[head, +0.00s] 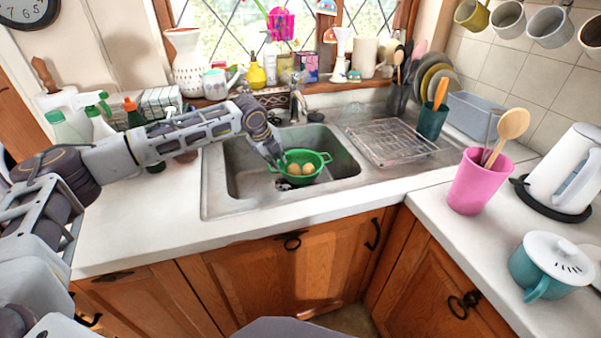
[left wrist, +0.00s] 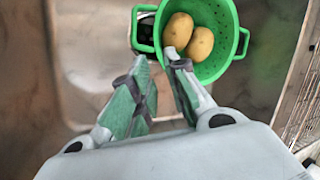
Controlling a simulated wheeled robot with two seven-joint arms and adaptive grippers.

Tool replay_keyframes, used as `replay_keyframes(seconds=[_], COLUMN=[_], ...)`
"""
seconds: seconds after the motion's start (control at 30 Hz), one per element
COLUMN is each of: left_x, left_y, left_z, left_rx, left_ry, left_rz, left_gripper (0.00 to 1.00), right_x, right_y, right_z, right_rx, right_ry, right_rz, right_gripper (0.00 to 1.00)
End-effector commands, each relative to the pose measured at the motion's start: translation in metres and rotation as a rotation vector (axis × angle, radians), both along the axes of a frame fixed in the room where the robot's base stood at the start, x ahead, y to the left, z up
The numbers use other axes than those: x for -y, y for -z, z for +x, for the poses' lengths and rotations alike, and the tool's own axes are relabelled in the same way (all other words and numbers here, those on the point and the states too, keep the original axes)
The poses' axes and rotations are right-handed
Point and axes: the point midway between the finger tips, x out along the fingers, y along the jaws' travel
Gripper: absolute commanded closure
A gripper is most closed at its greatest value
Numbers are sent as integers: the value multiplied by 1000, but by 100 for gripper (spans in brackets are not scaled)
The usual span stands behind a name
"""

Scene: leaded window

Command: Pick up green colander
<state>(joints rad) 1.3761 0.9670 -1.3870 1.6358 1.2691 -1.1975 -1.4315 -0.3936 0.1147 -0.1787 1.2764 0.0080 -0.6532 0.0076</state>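The green colander (head: 309,180) sits in the sink basin (head: 343,158), with two yellowish potatoes (head: 301,169) inside it. It has a loop handle on either side. My left gripper (head: 277,163) reaches down into the sink at the colander's left side. In the left wrist view its fingers (left wrist: 157,62) are apart with nothing held between them. The right fingertip overlaps the rim; whether it touches I cannot tell. My right gripper is out of view.
A wire rack (head: 392,141) stands on the drainer right of the basin. The tap (head: 297,102) rises behind the sink. A pink cup (head: 478,182) with a wooden spoon, a kettle (head: 566,172) and a teal pot (head: 545,268) stand at right. The front-left counter is clear.

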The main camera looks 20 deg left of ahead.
Motion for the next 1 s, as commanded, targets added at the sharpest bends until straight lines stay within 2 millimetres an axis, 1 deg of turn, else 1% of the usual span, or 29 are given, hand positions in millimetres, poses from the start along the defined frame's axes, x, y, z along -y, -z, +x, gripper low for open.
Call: replay_keyframes(seconds=[0.03,0.2,0.4,0.53,0.73,1.0], left_x=[2,4,6,7,6,7], left_y=[8,28,48,54,55,57], left_z=[3,12,22,25,26,27], left_rx=[-1,-1,0,0,1,0], left_ry=[1,1,1,1,1,1], left_rz=[1,1,0,0,0,0], left_gripper=[84,84,84,84,84,84], right_x=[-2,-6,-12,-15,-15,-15], right_y=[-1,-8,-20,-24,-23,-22], right_z=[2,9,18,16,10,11], right_rx=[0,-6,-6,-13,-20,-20], right_ry=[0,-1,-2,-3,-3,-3], right_rz=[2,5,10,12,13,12], right_gripper=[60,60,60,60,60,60])
